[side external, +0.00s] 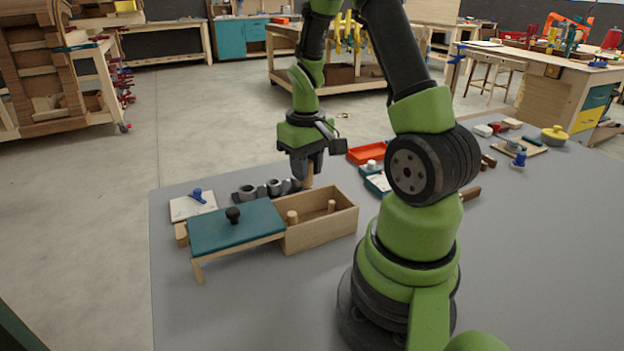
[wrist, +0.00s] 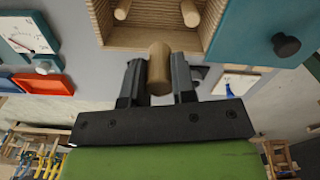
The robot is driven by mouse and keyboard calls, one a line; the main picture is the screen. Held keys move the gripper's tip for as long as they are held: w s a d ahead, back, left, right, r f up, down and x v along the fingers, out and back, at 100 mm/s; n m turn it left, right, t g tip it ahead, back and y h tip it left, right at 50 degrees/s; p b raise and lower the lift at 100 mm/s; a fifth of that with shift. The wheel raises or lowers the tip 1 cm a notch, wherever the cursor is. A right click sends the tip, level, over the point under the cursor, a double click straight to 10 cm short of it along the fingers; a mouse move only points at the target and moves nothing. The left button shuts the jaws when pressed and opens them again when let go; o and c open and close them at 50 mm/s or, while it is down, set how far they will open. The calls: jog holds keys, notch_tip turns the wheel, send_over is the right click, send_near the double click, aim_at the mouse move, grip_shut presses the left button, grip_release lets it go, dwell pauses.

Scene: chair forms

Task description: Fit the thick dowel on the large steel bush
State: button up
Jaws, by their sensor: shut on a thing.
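My gripper (side external: 303,168) is shut on a thick wooden dowel (side external: 309,176), which hangs upright below the fingers just behind the wooden box. In the wrist view, the dowel (wrist: 159,70) sits between the two dark fingers. A dark holder with grey steel bushes (side external: 274,187) lies on the table to the left of the held dowel, behind the teal lid. The dowel appears apart from the bushes. Which bush is the large one is hard to tell, and the right end of the holder is partly hidden. In the wrist view, my right finger mostly hides the bushes.
The wooden box (side external: 340,224) holds two standing dowels (side external: 331,206). Its teal lid (side external: 215,232) with a black knob (side external: 233,214) is at its left. A white board with a blue-handled tool (side external: 196,196) lies further left. An orange tray (side external: 368,152) stands behind right.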

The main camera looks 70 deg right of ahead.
jog(key=w+d+f, duration=0.1)
jog(key=w+d, duration=0.2)
jog(key=w, duration=1.3)
jog(key=shift+w+d+f, duration=0.1)
jog(key=shift+d+f, duration=0.05)
jog(key=shift+f, duration=1.15)
jog(key=shift+d+f, duration=0.1)
jog(key=shift+f, duration=1.15)
jog(key=shift+f, duration=1.3)
jog(key=o, duration=1.5)
jog(key=shift+r, duration=0.1)
jog(key=shift+r, duration=3.4)
